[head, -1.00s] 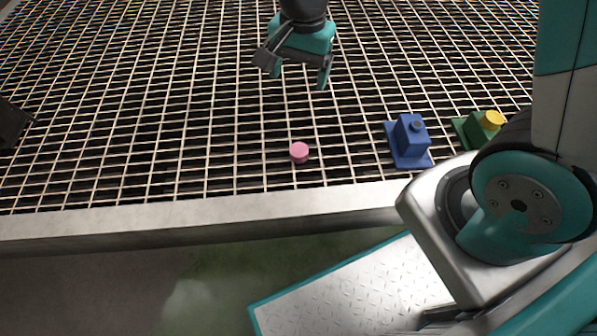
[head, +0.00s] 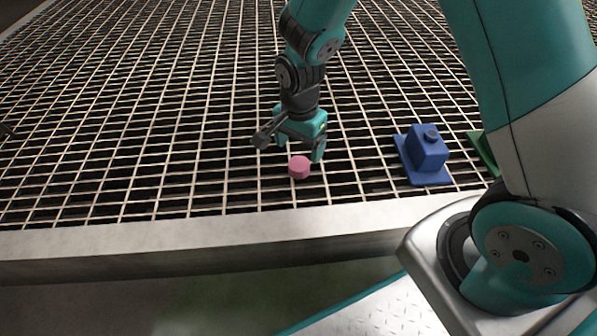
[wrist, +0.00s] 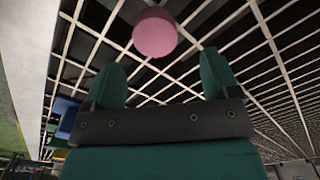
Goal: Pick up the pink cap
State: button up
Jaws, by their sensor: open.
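The pink cap (head: 299,168) is a small round piece on the metal grating, near the grating's front edge. My gripper (head: 290,150) is open and empty, just behind and above the cap in the head view. In the wrist view the pink cap (wrist: 155,33) shows beyond the two teal fingertips (wrist: 162,72), roughly centred between them and slightly to the left. The fingers do not appear to touch it.
A blue block on a blue base (head: 428,150) stands on the grating (head: 150,150) to the right. A green piece (head: 484,150) beyond it is partly hidden by my arm. A pale ledge (head: 150,238) runs along the front. The grating left of the cap is clear.

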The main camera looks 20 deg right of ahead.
aim_at(300, 162)
jog(key=f+b, duration=0.2)
jog(key=f, duration=0.1)
jog(key=f+b, duration=0.2)
jog(key=shift+s+f, duration=0.25)
jog(key=shift+s, duration=0.05)
jog(key=shift+r, duration=0.1)
jog(key=shift+c, duration=0.4)
jog(key=c, duration=0.9)
